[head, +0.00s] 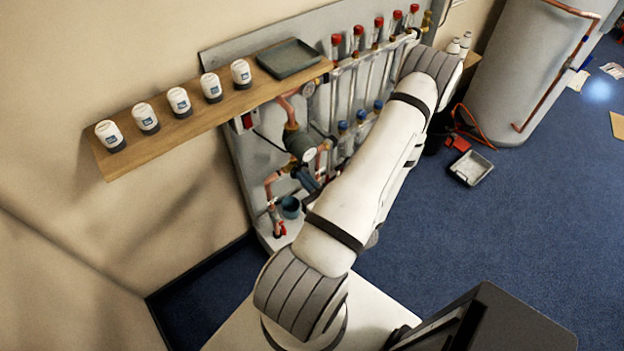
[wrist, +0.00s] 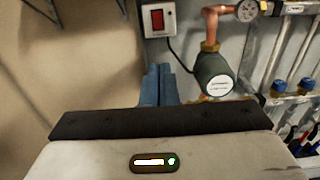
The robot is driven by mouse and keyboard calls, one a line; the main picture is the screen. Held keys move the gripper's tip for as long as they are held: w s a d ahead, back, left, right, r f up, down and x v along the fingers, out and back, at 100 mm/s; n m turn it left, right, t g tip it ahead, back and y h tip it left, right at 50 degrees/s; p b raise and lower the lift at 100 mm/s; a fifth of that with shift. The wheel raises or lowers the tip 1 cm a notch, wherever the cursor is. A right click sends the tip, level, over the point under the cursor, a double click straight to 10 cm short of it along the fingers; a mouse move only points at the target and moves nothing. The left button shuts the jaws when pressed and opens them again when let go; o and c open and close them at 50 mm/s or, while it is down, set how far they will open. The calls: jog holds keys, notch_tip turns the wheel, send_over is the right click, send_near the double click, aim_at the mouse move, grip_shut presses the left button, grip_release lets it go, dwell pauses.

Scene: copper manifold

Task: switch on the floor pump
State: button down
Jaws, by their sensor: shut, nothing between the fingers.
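A dark green pump (wrist: 214,74) with a pale round label sits on copper pipework in the wrist view; it also shows in the head view (head: 301,145) on the grey wall panel. A white switch box with a red rocker (wrist: 158,20) is on the panel at the upper left of the pump, with a dark cable running down from it. The red switch shows in the head view (head: 247,121) under the shelf. My gripper (wrist: 158,70) has its blue fingers together and empty, below the switch and left of the pump. Whether the rocker is on cannot be told.
A wooden shelf (head: 215,112) with several white jars and a grey tray (head: 289,58) juts out above the pipework. Valves with red caps and blue caps stand to the right. A grey cylinder (head: 520,70) stands farther right.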

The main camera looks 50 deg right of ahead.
jog(key=shift+r+p+v, duration=0.15)
jog(key=shift+p+v, duration=0.1)
jog(key=shift+v, duration=0.6)
jog(key=shift+r+p+v, duration=0.1)
jog(key=shift+p+v, duration=0.1)
jog(key=shift+v, duration=0.6)
jog(key=w+a+r+n+g+y, duration=0.3)
jog(key=a+r+n+g+y, duration=0.35)
jog(key=a+n+y, duration=0.35)
jog(key=w+a+r+n+g+y, duration=0.4)
jog(key=a+r+n+g+y, duration=0.25)
jog(key=a+n, duration=0.5)
jog(key=s+a+r+n+h, duration=0.1)
jog(key=a+r+n+h, duration=0.3)
jog(key=r+n+h, duration=0.8)
notch_tip(320, 180, up, 2)
jog(key=n, duration=0.5)
jog(key=shift+s+r+g, duration=0.15)
jog(key=shift+s+g, duration=0.05)
jog(key=shift+g, duration=0.2)
